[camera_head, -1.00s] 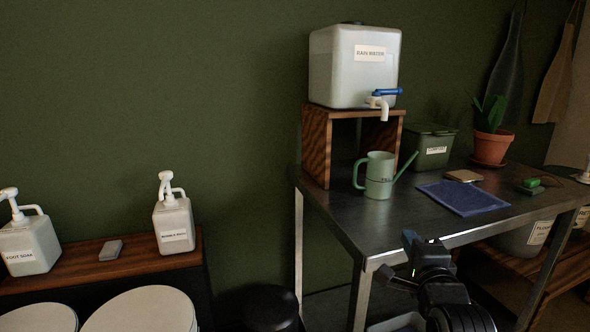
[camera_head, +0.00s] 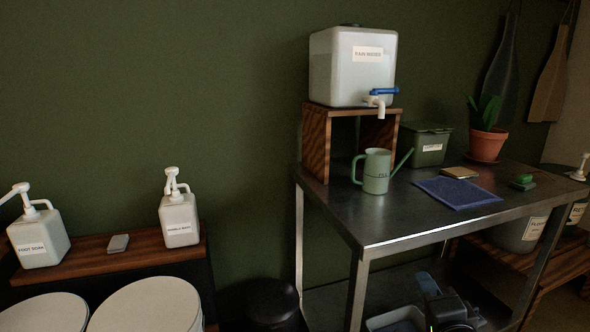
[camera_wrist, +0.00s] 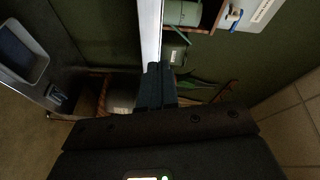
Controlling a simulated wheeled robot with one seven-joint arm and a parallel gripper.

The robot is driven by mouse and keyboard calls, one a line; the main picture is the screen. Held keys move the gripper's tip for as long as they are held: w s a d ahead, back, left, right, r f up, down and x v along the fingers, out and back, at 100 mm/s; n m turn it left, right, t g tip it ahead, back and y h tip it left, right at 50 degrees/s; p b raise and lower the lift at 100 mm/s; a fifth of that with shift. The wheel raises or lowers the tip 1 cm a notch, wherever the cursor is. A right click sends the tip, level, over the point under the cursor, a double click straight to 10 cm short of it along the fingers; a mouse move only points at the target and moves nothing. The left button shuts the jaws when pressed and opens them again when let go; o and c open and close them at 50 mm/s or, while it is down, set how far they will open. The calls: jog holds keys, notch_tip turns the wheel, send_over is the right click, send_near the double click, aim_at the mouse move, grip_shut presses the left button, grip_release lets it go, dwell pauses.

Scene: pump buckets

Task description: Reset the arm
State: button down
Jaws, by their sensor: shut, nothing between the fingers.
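My gripper (camera_head: 428,284) is low in front of the metal table (camera_head: 330,208), below the level of its top, near the front of the lower shelf. In the wrist view its two dark fingers (camera_wrist: 156,84) lie together with nothing held between them. Part of my arm is cut off by the lower edge of the head view. The gripper appears apart from the table, though the exact gap is hard to tell.
A rain water tank (camera_head: 352,80) with a blue tap stands on a wooden stand (camera_head: 316,142). A green watering can (camera_head: 376,172), blue mat (camera_head: 458,193) and potted plant (camera_head: 488,144) are on the table. A grey bin (camera_head: 398,320) sits below. Two pump bottles stand at left.

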jog(key=s+f+n+g, duration=0.1)
jog(key=s+f+n, duration=0.3)
jog(key=s, duration=0.8)
jog(key=s+f+n, duration=0.4)
jog(key=s, duration=0.8)
jog(key=s+a+r+n+g, duration=0.1)
jog(key=s+r+n, duration=0.2)
jog(key=s, duration=0.8)
jog(key=s+a+r+n+y, duration=0.1)
jog(key=s+r+n, duration=0.3)
jog(key=s, duration=0.7)
jog(key=shift+s+a+r+n+g+p, duration=0.3)
jog(key=shift+a+r+g+p, duration=0.05)
jog(key=shift+a+g, duration=0.1)
